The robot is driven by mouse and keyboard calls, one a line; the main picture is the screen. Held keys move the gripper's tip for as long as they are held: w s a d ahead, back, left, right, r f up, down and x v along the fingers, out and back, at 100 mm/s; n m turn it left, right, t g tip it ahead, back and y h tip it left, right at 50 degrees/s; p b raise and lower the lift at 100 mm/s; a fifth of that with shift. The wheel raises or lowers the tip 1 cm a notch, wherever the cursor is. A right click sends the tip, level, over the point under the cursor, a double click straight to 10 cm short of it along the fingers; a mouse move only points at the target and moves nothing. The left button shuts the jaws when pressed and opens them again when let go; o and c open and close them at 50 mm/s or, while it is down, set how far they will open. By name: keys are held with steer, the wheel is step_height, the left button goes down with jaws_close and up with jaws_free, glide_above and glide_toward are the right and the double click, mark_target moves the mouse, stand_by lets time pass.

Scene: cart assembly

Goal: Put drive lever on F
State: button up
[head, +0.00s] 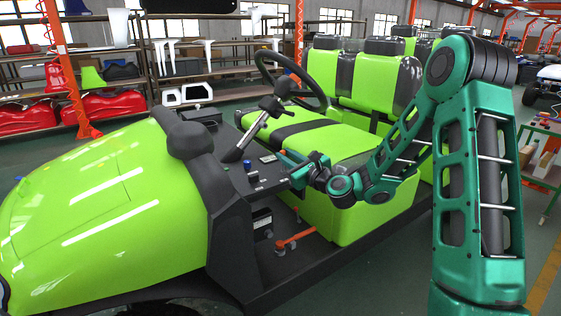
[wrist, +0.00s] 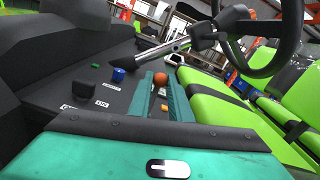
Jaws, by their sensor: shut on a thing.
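My gripper (head: 293,160) is at the dark dashboard panel (head: 257,184) of the green cart, below the steering wheel. In the wrist view its two teal fingers (wrist: 160,92) are shut on the drive lever, whose orange round knob (wrist: 160,78) shows between the fingertips. A second small orange spot shows lower between the fingers. The dashboard also shows in the wrist view (wrist: 72,85), with small white labels (wrist: 112,86) left of the fingers. I cannot make out an F. In the head view the gripper hides the lever.
A blue knob (wrist: 118,74) and a black switch (wrist: 82,88) stand on the dashboard left of the fingers. The steering column (head: 245,138) and steering wheel (head: 290,82) are close above. The green seat (head: 325,140) lies behind. An orange pedal bar (head: 295,239) is below.

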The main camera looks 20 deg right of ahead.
steer(key=shift+s+a+f, duration=0.1)
steer(key=shift+s+a, duration=0.05)
steer(key=shift+a, duration=0.35)
steer(key=shift+s+a+f, duration=0.1)
steer(key=shift+s+a, duration=0.05)
steer(key=shift+a, duration=0.4)
steer(key=shift+s+a+f, duration=0.2)
steer(key=shift+a+f, duration=0.1)
steer(key=shift+a, duration=0.25)
steer(key=o, duration=0.9)
